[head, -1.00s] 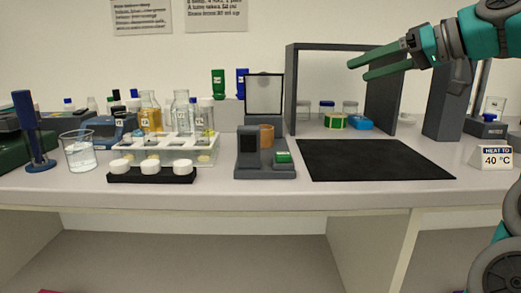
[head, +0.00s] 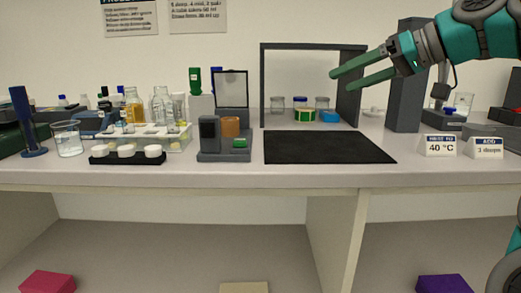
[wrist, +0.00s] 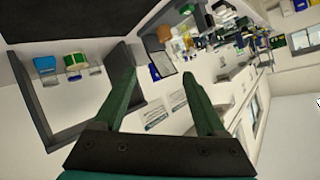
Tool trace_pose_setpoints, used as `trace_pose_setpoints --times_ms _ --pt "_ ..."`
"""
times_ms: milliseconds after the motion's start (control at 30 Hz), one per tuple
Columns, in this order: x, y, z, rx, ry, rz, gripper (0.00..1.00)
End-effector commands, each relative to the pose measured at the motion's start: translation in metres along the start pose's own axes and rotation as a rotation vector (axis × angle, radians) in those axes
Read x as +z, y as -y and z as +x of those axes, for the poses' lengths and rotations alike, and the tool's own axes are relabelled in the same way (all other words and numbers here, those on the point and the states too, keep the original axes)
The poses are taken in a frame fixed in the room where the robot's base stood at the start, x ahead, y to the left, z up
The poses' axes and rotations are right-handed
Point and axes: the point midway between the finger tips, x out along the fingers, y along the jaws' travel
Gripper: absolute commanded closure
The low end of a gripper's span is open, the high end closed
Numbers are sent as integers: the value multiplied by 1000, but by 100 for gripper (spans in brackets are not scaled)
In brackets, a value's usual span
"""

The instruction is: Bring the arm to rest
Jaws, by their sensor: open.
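My gripper (head: 360,79) is at the upper right of the head view, raised above the bench at the end of my teal arm. Its two green fingers point left and are spread apart, with nothing between them. The wrist view shows the same gripper (wrist: 158,92) open and empty, with the wall and two posters behind it. The fingertips appear in front of the right post of a dark frame (head: 262,85); I cannot tell the distance between them.
A black mat (head: 330,148) lies on the bench below. A grey device (head: 210,140), a tube rack (head: 176,142), a beaker (head: 67,139) and bottles stand left. A "40 °C" sign (head: 438,146) and an "ADD" sign (head: 485,148) stand right. The air left of the gripper is clear.

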Motion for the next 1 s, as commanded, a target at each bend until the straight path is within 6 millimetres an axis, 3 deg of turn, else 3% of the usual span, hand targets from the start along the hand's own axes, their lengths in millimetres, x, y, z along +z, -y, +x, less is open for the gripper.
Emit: trace_pose_setpoints --times_ms 233,367,567,700,1000 --pt "32 24 31 -1 111 39 26" --pt "65 40 57 16 207 72 26" --pt "138 60 91 85 376 129 26" --pt "199 66 107 154 494 172 26" --pt "343 58 108 354 722 270 26"
